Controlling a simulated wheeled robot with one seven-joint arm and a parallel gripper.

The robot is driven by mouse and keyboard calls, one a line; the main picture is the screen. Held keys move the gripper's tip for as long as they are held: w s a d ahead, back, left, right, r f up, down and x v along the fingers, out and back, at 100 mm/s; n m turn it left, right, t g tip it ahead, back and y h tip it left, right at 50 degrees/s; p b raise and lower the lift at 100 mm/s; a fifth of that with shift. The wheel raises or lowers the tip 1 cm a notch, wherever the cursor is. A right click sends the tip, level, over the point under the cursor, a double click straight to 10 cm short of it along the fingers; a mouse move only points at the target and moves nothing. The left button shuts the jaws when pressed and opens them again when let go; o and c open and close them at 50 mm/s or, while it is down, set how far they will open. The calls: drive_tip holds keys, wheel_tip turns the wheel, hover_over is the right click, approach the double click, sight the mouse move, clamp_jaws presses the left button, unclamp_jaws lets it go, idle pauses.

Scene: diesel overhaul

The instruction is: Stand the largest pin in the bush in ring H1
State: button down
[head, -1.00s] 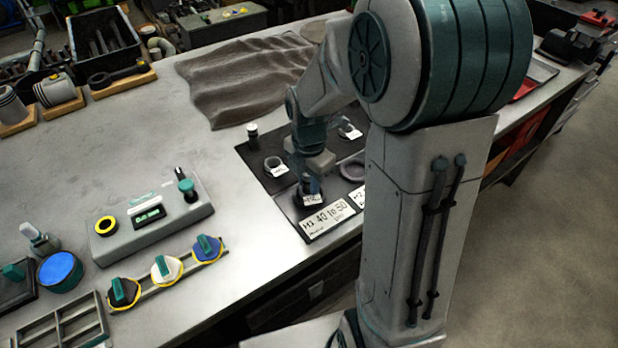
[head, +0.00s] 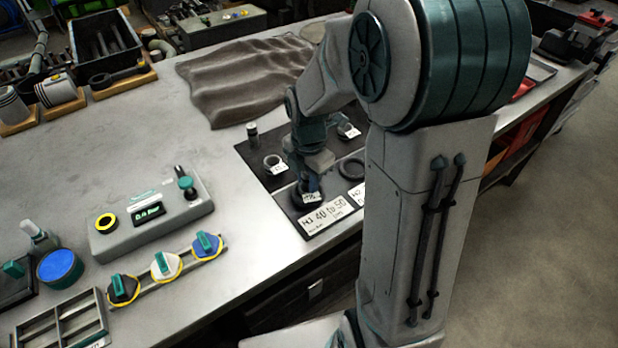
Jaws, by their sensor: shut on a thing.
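My gripper (head: 309,184) points down over ring H1 (head: 298,203), a dark ring behind the H1 plate at the front of the black mat. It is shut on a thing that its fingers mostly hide. A small white tag (head: 312,197) shows right below the fingers. I cannot tell whether the tag belongs to the held thing or to a bush in the ring. A dark upright pin with a pale top (head: 252,134) stands at the mat's back left corner. I cannot make out a pin inside ring H1.
A tagged ring-shaped part (head: 273,163) lies behind left, another tagged part (head: 348,131) behind right. An empty dark ring (head: 352,168) lies right of my gripper. A grey gauge box (head: 150,215) and coloured knobs (head: 165,265) are left. A brown cloth (head: 245,80) lies behind.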

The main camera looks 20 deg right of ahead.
drive_tip(key=shift+s+f, duration=0.4)
drive_tip(key=shift+f, duration=0.35)
drive_tip(key=c, duration=1.2)
unclamp_jaws()
drive_tip(key=shift+c, duration=0.2)
drive_tip(key=shift+o, duration=0.7)
drive_tip(key=shift+w+f, duration=0.15)
drive_tip(key=shift+w, duration=0.05)
drive_tip(key=shift+s, duration=0.15)
drive_tip(key=shift+w+r, duration=0.25)
drive_tip(key=shift+r, duration=0.25)
wheel_tip(320, 180, up, 14)
drive_tip(key=shift+r+p, duration=0.25)
drive_tip(key=shift+p, duration=0.05)
